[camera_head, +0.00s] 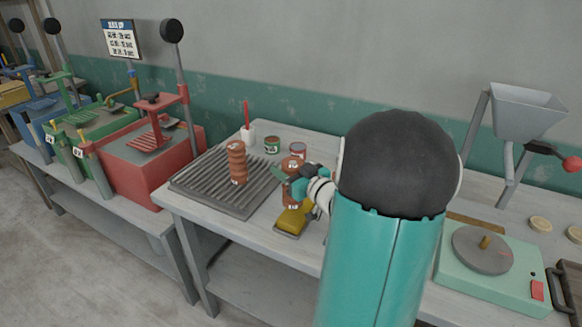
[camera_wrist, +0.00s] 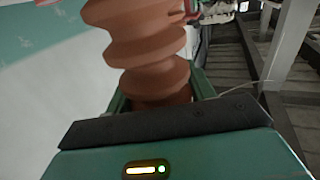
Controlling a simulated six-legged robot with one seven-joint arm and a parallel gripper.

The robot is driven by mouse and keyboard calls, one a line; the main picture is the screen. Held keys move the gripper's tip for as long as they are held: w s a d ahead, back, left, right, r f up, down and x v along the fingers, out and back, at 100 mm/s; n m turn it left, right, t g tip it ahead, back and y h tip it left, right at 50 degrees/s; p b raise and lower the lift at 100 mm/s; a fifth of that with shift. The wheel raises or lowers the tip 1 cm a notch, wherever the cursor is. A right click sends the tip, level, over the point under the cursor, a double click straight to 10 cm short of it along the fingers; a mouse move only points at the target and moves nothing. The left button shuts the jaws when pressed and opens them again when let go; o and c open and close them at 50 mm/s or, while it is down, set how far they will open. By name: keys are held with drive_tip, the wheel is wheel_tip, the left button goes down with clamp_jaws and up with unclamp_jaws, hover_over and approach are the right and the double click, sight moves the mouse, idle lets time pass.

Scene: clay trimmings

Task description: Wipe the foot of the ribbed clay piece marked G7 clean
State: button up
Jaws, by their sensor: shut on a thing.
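A ribbed orange-brown clay piece (camera_head: 292,163) is in my gripper (camera_head: 290,180), over the table. In the wrist view the clay piece (camera_wrist: 140,45) rises from between the jaws, its lower part hidden by my gripper (camera_wrist: 155,100). A second ribbed clay piece (camera_head: 237,162) stands upright on the grey slatted rack. I can read no G7 mark on either piece. A yellow sponge (camera_head: 292,220) lies on a small base at the table's front, just below the held piece. I cannot tell whether the piece's foot touches it.
The slatted rack (camera_head: 200,187) fills the table's left part. A white cup with a red tool (camera_head: 248,135), a green tin (camera_head: 272,145) and a red-topped tin (camera_head: 297,149) stand behind. A green wheel unit (camera_head: 490,280) is right; red, green and blue presses (camera_head: 150,165) are left.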

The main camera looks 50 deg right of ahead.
drive_tip(key=shift+s+f, duration=0.15)
drive_tip(key=shift+s, duration=0.05)
drive_tip(key=shift+w+f, duration=0.2)
drive_tip(key=shift+f, duration=0.5)
drive_tip(key=shift+s+f, duration=0.1)
drive_tip(key=shift+f, duration=0.85)
drive_tip(key=shift+f, duration=0.65)
drive_tip(key=shift+d, duration=0.15)
idle(0.4)
drive_tip(key=w+d, duration=0.2)
drive_tip(key=d, duration=0.5)
drive_tip(key=shift+w+d, duration=0.15)
idle(4.3)
